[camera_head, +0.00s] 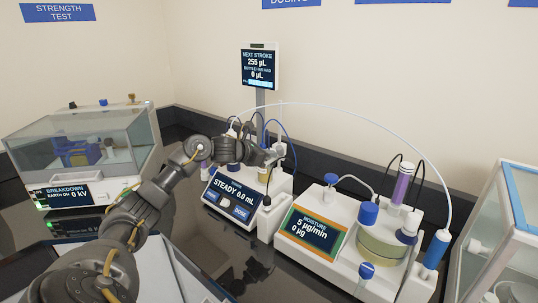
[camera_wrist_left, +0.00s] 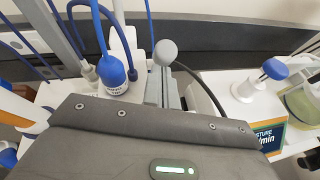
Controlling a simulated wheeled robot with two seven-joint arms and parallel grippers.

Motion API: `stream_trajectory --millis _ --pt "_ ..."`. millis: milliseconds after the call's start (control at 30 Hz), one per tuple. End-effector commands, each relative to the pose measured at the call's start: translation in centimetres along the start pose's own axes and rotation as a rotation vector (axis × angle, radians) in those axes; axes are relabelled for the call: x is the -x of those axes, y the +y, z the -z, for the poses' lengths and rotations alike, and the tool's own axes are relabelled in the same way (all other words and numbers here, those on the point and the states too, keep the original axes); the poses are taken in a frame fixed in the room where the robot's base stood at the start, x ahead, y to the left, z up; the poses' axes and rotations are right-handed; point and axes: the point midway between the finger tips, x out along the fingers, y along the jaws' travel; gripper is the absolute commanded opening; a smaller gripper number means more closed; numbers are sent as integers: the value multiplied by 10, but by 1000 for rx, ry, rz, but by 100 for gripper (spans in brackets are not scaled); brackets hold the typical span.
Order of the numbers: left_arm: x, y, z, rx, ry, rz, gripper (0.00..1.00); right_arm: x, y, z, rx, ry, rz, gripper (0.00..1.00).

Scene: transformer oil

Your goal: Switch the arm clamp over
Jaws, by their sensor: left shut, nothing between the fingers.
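A pale round knob (camera_wrist_left: 166,52) on a grey upright bracket (camera_wrist_left: 165,85) shows in the left wrist view, just beyond my gripper's grey housing. It may be the arm clamp; no label on it can be read. In the head view my left gripper (camera_head: 271,156) is above the back right of the dosing unit (camera_head: 238,212), whose screen reads STEADY 0.0 mL. The gripper is shut and empty. Its fingertips are hidden in the wrist view, so I cannot tell whether they touch the knob. My right gripper is not in view.
A blue-capped bottle (camera_wrist_left: 115,78) with a blue tube stands left of the knob. The moisture unit (camera_head: 313,237) is on the right, with a blue-topped stirring vessel. A glass-sided breakdown tester (camera_head: 80,150) is at the left. A display post (camera_head: 260,70) rises behind.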

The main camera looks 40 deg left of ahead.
Motion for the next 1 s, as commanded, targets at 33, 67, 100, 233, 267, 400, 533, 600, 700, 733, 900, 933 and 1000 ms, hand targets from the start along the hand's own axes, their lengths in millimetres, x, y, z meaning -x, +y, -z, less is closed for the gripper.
stream_trajectory --millis 33,67,100,233,267,400,533,600,700,733,900,933,1000 --pt "0 1 -2 2 7 1 0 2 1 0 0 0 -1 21" --pt "0 1 -3 3 11 1 0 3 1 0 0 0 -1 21" --pt "0 1 -4 4 16 2 0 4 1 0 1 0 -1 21" --pt "0 2 -8 9 47 7 0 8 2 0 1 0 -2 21" --pt "0 2 -8 11 57 9 0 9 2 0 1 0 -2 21" --pt "-1 4 -13 10 56 9 0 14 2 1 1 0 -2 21" --pt "-5 5 -19 10 53 9 0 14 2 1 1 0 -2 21" --pt "-8 6 -23 10 53 9 0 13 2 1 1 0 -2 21" --pt "-12 8 -29 11 53 9 0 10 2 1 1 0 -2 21" --pt "-13 8 -31 11 53 9 0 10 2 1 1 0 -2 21" --pt "-20 12 -40 11 53 9 0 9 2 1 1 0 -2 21" --pt "-21 12 -40 11 54 9 0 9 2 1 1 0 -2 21" --pt "-21 12 -39 11 55 10 0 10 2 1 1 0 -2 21"
